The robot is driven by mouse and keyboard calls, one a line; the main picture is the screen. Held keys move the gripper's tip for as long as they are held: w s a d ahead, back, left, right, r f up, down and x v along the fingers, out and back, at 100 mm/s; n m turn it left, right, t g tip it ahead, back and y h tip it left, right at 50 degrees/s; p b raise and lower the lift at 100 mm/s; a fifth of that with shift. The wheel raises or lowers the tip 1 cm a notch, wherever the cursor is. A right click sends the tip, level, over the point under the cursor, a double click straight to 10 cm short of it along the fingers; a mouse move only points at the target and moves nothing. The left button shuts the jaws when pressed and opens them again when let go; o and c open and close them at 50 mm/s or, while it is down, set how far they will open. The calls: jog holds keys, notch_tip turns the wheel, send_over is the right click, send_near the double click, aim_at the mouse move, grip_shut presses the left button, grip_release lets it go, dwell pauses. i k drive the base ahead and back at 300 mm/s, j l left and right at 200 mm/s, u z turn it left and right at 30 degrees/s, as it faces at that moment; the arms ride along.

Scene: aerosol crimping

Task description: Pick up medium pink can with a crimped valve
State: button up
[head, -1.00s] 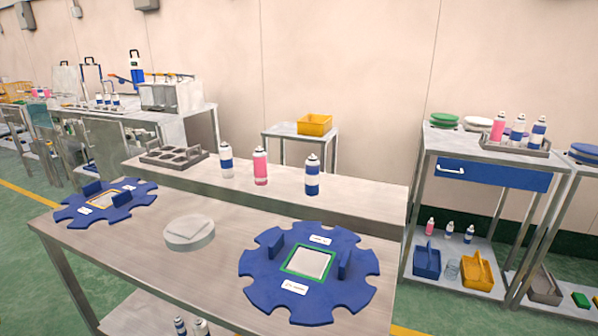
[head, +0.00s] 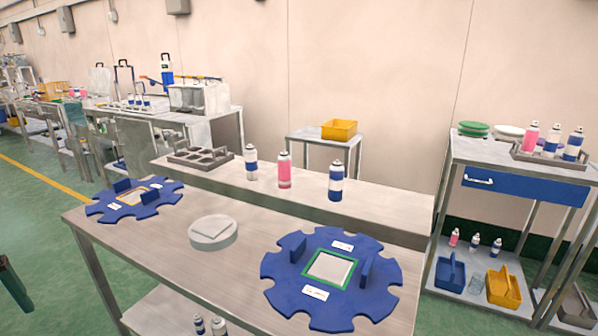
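A pink can (head: 284,170) with a white lower band and a metal top stands upright on the raised back shelf of the near table, between a white-and-blue can (head: 251,162) and a blue can with a white band (head: 335,181). Another pink can (head: 530,138) stands in a tray on the right cart, and a small pink can (head: 454,238) is on that cart's lower shelf. Valve details are too small to tell. My gripper is not in view.
The near table (head: 150,240) carries two blue notched discs (head: 285,285) and a round white pad (head: 213,232). A grey rack (head: 200,160) sits at the shelf's left end. A yellow bin (head: 339,130) stands on a table behind.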

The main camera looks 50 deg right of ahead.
aim_at(284, 159)
jog(key=i+z, duration=0.35)
jog(key=i+j+z, duration=0.15)
jog(key=i+z, duration=0.2)
jog(key=i+j+z, duration=0.25)
jog(key=i+z, duration=0.15)
jog(key=i, duration=0.05)
